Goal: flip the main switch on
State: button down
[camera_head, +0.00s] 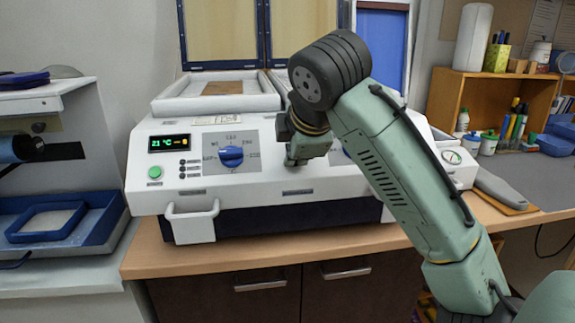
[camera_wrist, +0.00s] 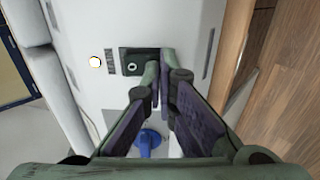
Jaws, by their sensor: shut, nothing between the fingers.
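The white forming machine (camera_head: 300,212) stands on the wooden counter. In the wrist view a small dark square plate with a round metallic fitting (camera_wrist: 132,66) sits on its white panel; it looks like the main switch, but I cannot tell its position. My gripper (camera_head: 294,162) points down in front of the machine's front panel. In the wrist view its fingers (camera_wrist: 160,62) are together and empty, their tips beside the right edge of the dark plate. I cannot tell whether they touch it. The head view does not show the plate clearly; my arm hides that part.
A blue dial (camera_head: 231,156), a green button (camera_head: 155,172) and a lit 21 °C display (camera_head: 169,143) are on the panel's left. A white handle (camera_head: 192,222) juts out below. A blue tray (camera_head: 62,238) stands left.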

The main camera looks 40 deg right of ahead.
jog(key=shift+d, duration=0.15)
jog(key=shift+r+p, duration=0.85)
jog(key=v, duration=1.2)
jog(key=shift+w+f, duration=0.1)
